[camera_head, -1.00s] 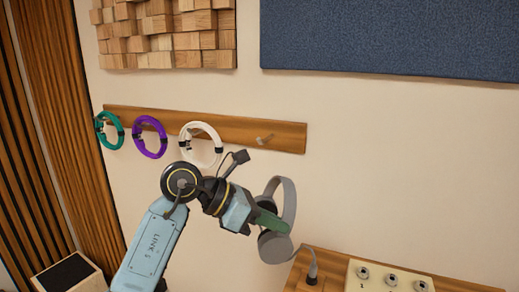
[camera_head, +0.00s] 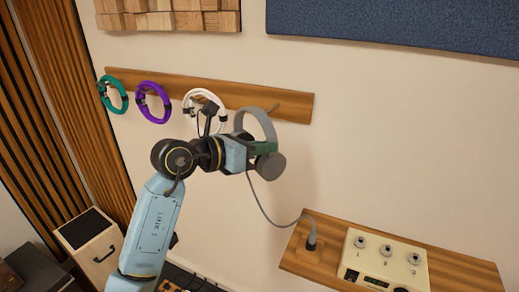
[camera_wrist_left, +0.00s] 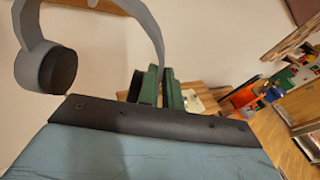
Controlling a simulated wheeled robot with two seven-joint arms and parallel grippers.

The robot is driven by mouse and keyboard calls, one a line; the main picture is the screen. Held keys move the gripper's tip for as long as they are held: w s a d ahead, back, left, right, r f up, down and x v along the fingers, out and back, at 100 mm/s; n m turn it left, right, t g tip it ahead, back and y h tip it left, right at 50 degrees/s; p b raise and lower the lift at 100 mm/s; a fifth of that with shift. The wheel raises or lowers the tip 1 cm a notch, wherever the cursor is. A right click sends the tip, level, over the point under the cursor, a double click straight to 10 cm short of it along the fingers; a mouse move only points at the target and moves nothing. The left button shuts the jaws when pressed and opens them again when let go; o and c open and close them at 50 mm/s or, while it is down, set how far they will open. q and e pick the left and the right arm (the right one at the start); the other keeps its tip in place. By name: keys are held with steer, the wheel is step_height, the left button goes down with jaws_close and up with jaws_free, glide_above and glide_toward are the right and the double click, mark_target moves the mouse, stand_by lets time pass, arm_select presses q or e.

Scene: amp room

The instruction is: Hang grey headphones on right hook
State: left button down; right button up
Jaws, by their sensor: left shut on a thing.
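The grey headphones (camera_head: 270,160) are in my left gripper (camera_head: 264,148), raised in front of the wall just below the right end of the wooden rail (camera_head: 240,97). Their band (camera_head: 258,115) arches up, and a grey cable hangs from them. In the left wrist view the headphones' band and one ear cup (camera_wrist_left: 48,68) show beyond the green fingers (camera_wrist_left: 152,86). The right hook (camera_head: 273,107) shows just above and right of the band, bare. The band and hook look close; I cannot tell the depth gap. My right gripper is not in view.
Teal (camera_head: 112,95), purple (camera_head: 153,102) and white (camera_head: 204,105) ring-shaped items hang on the rail to the left. The cable runs to a jack on a wooden shelf (camera_head: 300,262) with a cream box (camera_head: 385,262). A speaker-like box (camera_head: 92,238) stands lower left.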

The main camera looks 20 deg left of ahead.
arm_select(q)
steer(key=shift+w+d+f, duration=0.15)
steer(key=shift+w, duration=1.9)
steer(key=w+f+b, duration=0.2)
steer(key=w+b, duration=0.1)
steer(key=w, duration=0.2)
steer(key=shift+w+f, duration=0.3)
steer(key=c, duration=1.5)
jaws_free()
steer(key=shift+f, duration=0.1)
